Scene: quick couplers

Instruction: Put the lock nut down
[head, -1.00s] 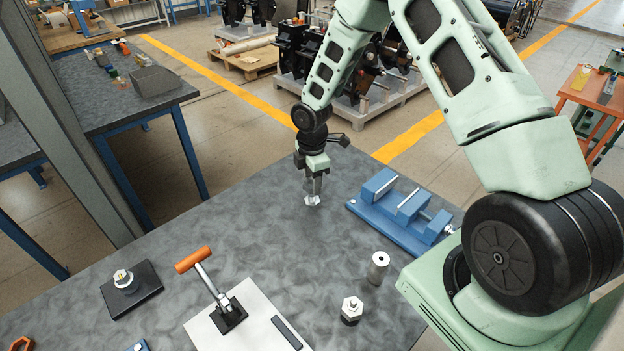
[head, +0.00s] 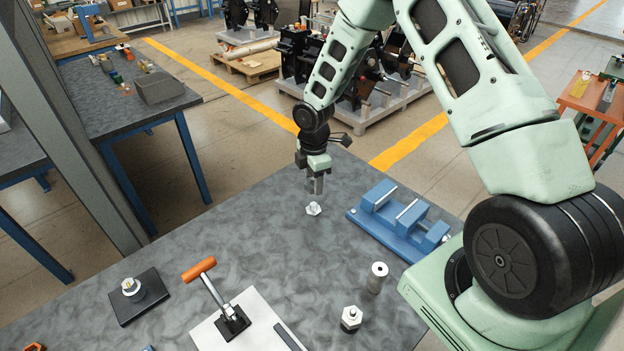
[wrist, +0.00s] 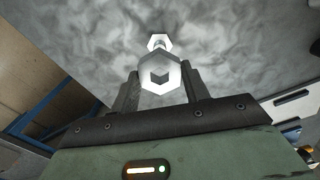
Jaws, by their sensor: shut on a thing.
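My gripper (head: 316,190) points down over the grey table. In the wrist view its two fingers (wrist: 160,90) are closed against the sides of a pale hexagonal lock nut (wrist: 160,75) with a darker middle. A smaller white hexagonal shape (wrist: 158,40) shows just beyond it. I cannot tell whether the two are joined. In the head view a white hexagonal piece (head: 313,209) shows just below the fingertips, at or near the tabletop. The fingers hide whatever is between them there.
A blue vise (head: 400,220) stands close on the right. A metal cylinder (head: 377,278) and a hex fitting (head: 351,318) stand nearer. An orange-handled clamp (head: 215,290) and a dark block with a fitting (head: 138,296) are front left. The table (head: 240,225) left of my gripper is clear.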

